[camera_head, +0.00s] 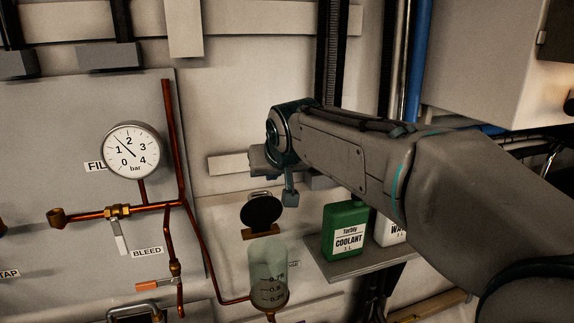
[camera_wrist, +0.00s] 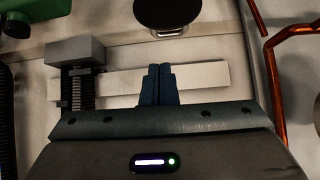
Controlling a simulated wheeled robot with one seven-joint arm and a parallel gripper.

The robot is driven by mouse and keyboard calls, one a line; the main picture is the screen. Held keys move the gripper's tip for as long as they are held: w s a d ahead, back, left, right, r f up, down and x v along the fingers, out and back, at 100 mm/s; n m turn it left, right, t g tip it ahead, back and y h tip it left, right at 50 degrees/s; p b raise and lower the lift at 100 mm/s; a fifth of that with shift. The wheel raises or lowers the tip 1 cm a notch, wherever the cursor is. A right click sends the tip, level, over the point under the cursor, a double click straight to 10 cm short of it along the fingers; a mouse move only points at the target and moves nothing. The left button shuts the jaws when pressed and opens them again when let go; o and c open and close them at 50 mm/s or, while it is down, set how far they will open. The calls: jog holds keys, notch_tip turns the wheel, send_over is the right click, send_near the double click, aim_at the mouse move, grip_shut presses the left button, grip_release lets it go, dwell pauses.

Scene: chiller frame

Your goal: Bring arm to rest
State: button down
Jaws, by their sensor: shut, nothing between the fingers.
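My arm (camera_head: 345,150) reaches in from the right edge of the head view, with its wrist up in front of the pale back wall. My gripper (camera_head: 290,198) hangs just above and left of the green coolant bottle, apart from it in the picture. In the wrist view my gripper (camera_wrist: 158,72) shows two dark fingers pressed together with nothing between them. A pale horizontal bar (camera_wrist: 205,78) lies behind the fingers. Part of the wall behind the arm is hidden.
A green coolant bottle (camera_head: 345,232) and a partly hidden white bottle (camera_head: 388,232) stand on a grey shelf (camera_head: 350,262). Copper pipes (camera_head: 171,130) and a pressure gauge (camera_head: 132,150) are further left.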

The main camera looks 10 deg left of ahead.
jog(key=s+d+f+m+g+h, duration=0.1)
jog(key=s+d+f, duration=0.35)
jog(key=d, duration=0.35)
jog(key=s+d+f+m+g+h, duration=0.1)
jog(key=s+d+f+m+h, duration=0.1)
jog(key=s+d+f, duration=0.35)
jog(key=s+d+f+m+g+h, duration=0.1)
jog(key=s+d+f, duration=0.2)
jog(key=s+d, duration=0.55)
jog(key=s+d+f+m+g, duration=0.1)
jog(key=s+d+f+g, duration=0.1)
jog(key=s+d+f, duration=0.4)
jog(key=shift+d+f, duration=0.15)
jog(key=shift+d, duration=0.4)
